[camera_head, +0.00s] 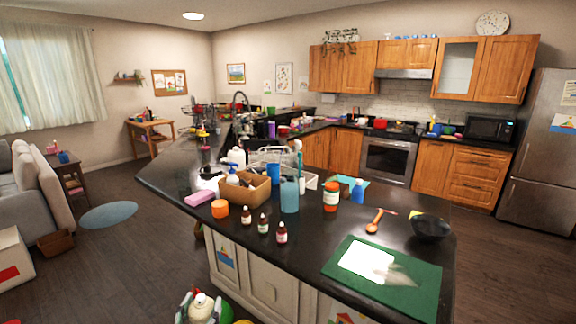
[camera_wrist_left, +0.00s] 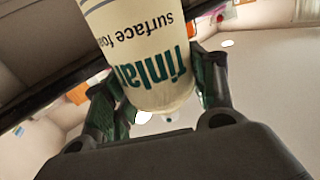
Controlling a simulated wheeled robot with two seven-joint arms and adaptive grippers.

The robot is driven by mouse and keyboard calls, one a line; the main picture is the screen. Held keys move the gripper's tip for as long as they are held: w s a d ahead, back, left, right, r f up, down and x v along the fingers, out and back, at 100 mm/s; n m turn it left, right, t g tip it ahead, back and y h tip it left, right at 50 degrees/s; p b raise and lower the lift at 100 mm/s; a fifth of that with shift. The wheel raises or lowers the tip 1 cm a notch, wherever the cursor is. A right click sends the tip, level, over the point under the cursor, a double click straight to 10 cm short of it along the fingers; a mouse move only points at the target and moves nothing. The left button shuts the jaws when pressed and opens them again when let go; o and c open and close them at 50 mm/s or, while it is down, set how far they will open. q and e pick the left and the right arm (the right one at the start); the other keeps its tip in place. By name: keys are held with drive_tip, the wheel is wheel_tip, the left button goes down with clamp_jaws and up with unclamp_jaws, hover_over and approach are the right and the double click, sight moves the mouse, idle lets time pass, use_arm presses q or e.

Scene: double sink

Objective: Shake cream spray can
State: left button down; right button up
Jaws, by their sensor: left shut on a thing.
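A cream-coloured spray can (camera_head: 202,308) shows its domed top at the bottom edge of the head view, in front of the counter's near cabinets. My left gripper (camera_head: 201,317) is around it there, mostly cut off by the frame edge. In the left wrist view the can (camera_wrist_left: 138,48) fills the space between the dark green fingers. Its label reads "surface foa…" upside down in that picture, and its far end is cut off at the top. The left gripper is shut on the can. My right gripper is in neither view.
A black counter (camera_head: 180,235) lies beyond the can. It holds a cardboard box (camera_head: 245,190), several small brown bottles (camera_head: 263,225), a teal tumbler (camera_head: 289,197), a green mat (camera_head: 412,270) and a black bowl (camera_head: 430,228). The wooden floor at left (camera_head: 120,265) is largely clear.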

use_arm(q)
drive_tip(key=shift+n+y, duration=0.6)
drive_tip(key=shift+n, duration=0.3)
wheel_tip(320, 180, down, 11)
drive_tip(key=shift+w+a, duration=0.1)
drive_tip(key=shift+w, duration=0.05)
